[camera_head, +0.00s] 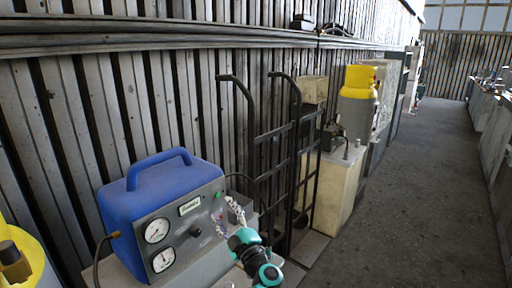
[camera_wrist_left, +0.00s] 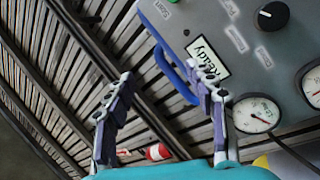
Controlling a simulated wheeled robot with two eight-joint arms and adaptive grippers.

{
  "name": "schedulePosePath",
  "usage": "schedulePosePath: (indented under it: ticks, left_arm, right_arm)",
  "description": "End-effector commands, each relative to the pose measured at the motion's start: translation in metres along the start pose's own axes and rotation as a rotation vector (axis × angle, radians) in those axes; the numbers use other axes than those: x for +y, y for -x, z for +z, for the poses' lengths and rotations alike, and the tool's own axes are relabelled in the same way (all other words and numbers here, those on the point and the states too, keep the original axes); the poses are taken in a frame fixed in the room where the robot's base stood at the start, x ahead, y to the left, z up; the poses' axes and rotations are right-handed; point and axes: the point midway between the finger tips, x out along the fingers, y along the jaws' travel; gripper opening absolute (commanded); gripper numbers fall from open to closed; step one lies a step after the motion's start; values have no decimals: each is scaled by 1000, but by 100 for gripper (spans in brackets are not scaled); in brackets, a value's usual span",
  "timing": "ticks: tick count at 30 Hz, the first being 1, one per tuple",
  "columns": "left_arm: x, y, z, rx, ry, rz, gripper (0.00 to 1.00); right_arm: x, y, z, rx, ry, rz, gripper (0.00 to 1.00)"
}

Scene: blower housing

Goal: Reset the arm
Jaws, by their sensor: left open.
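My left gripper (camera_head: 232,210) is in front of the right side of a blue and grey gauge unit (camera_head: 165,190) in the head view. In the left wrist view my left gripper (camera_wrist_left: 162,82) has its two fingers spread apart with nothing between them. The unit's grey panel (camera_wrist_left: 235,50) fills the upper right there, with gauges, a black knob and a label. The panel appears behind the fingers; I cannot tell the exact gap. My right gripper is in neither view.
A black hand truck (camera_head: 270,145) leans by the slatted wall. A yellow-topped grey cylinder (camera_head: 358,100) stands beyond, near a pale cabinet (camera_head: 340,185). A yellow object (camera_head: 22,250) is at lower left. Concrete floor (camera_head: 420,190) is open at right.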

Motion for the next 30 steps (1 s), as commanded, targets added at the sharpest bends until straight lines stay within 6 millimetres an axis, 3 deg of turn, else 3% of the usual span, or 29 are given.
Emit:
schedulePosePath:
  ticks: [1, 3, 6, 8, 11, 14, 21, 24, 27, 30]
  left_arm:
    - [24, -5, -18, -51, -25, 84, 55]
    - [55, -4, -31, -146, -75, 202, 55]
    - [82, 11, -42, -300, -171, 336, 55]
    - [86, 27, -46, -401, -243, 393, 55]
    - [72, 60, -50, -579, -379, 446, 55]
    - [35, 100, -56, -765, -531, 440, 55]
    - [-109, 200, -96, -1156, -870, 216, 55]
    - [-156, 229, -117, -1252, -957, 104, 55]
    - [-186, 248, -133, -1310, -1011, 18, 55]
    - [-201, 259, -143, -1339, -1039, -29, 55]
  right_arm:
    - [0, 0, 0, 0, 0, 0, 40]
    - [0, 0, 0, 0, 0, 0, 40]
    - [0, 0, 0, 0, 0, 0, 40]
    - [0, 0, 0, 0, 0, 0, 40]
    - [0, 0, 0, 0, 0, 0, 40]
    - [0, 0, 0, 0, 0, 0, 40]
    - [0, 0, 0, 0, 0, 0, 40]
    - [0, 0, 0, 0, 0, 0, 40]
    - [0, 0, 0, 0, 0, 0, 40]
    - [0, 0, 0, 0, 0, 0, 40]
